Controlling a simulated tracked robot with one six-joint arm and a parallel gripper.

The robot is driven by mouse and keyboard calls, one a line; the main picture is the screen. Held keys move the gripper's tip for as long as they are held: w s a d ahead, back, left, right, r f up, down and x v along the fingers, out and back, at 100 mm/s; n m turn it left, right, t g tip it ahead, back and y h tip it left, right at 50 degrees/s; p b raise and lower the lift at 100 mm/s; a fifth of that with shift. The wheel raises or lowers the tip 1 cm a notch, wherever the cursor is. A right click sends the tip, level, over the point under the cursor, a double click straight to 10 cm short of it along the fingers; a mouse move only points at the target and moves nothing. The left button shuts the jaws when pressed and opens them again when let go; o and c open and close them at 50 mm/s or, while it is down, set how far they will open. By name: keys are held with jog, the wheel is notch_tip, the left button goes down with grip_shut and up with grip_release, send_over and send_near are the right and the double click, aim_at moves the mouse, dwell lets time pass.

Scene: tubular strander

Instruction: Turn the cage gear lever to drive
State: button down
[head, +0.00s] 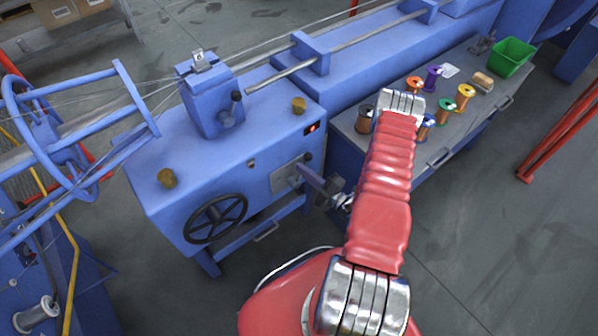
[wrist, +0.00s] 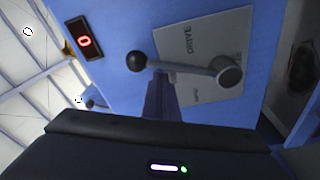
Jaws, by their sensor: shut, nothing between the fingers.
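The cage gear lever (wrist: 185,66) has a black ball knob (wrist: 137,61) and a grey shaft on a round pivot, in front of a grey plate (wrist: 215,45) lettered DRIVE. The shaft points left across the wrist view, below the DRIVE lettering and above a second, unreadable label. In the head view the plate (head: 283,181) is on the blue cabinet's front, with the dark knob (head: 308,157) at its upper right. My gripper (wrist: 160,82) is shut and empty, its tips just below the shaft near the knob; I cannot tell whether they touch. It also shows in the head view (head: 303,170).
A red-lit display (wrist: 84,41) reads 0. A black handwheel (head: 215,218) is left of the plate. A bench (head: 480,97) with several coloured spools and a green bin (head: 512,57) stands right. Grey floor is open at lower right.

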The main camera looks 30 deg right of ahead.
jog(key=shift+d+f, duration=0.15)
jog(key=shift+d, duration=0.2)
jog(key=shift+d+f, duration=0.25)
jog(key=shift+d, duration=0.35)
jog(key=shift+d+f, duration=0.2)
jog(key=shift+d, duration=0.4)
jog(key=shift+w, duration=0.1)
jog(key=shift+w+a+r, duration=0.1)
jog(key=shift+a+r, duration=0.45)
jog(key=shift+a, duration=0.35)
jog(key=shift+w+a+r, duration=0.1)
jog(key=shift+a+r, duration=0.45)
jog(key=shift+a, duration=0.3)
jog(key=v, duration=1)
jog(key=shift+f, duration=0.15)
jog(key=shift+a, duration=0.15)
